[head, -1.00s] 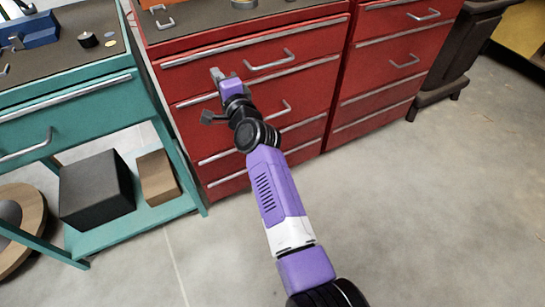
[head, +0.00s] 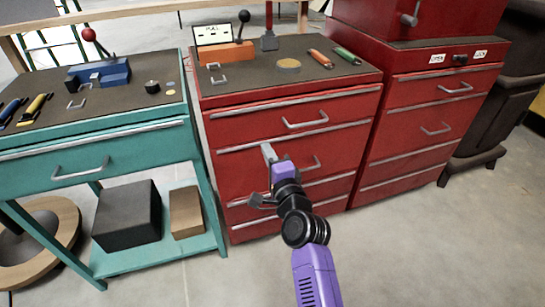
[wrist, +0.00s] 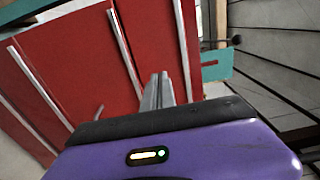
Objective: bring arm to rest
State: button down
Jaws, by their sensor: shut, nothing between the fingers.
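My gripper (head: 268,153) is at the end of my purple and black arm, in front of the red drawer cabinet (head: 240,165) in the head view. Its fingers are shut with nothing between them. In the wrist view the closed grey fingers (wrist: 157,92) point toward the red drawer fronts (wrist: 75,60). I cannot tell how far the fingertips are from the drawers. All drawers in view look closed.
A teal workbench (head: 95,142) stands at left, with a dark box (head: 127,217) and a brown box (head: 186,213) on its lower shelf. A taller red cabinet (head: 415,125) stands at right. Tools lie on the tops. The grey floor (head: 400,250) in front is clear.

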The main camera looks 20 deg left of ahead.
jog(key=s+d+r+n+t, duration=0.2)
jog(key=s+d+r+n, duration=0.2)
jog(key=s+d, duration=0.15)
jog(key=s+d+f+n+t+h, duration=0.1)
jog(key=s+d+f+n+h, duration=0.15)
jog(key=s+d, duration=0.6)
jog(key=s+d+f+n+t+h, duration=0.1)
jog(key=s+d+f+n+h, duration=0.15)
jog(key=s+d, duration=0.55)
jog(key=s+d+n+g+h, duration=0.15)
jog(key=s+d, duration=0.35)
jog(key=s, duration=0.5)
jog(key=s+d+f+g+h+p, duration=0.1)
jog(key=s+d+h, duration=0.1)
jog(key=s+d, duration=0.5)
jog(key=s+d+n+g+h, duration=0.1)
jog(key=s+d+g+h, duration=0.15)
jog(key=s, duration=0.95)
notch_tip(320, 180, up, 14)
jog(key=y+p, duration=0.1)
jog(key=p, duration=1.3)
jog(key=shift+t, duration=0.4)
jog(key=shift+f, duration=0.15)
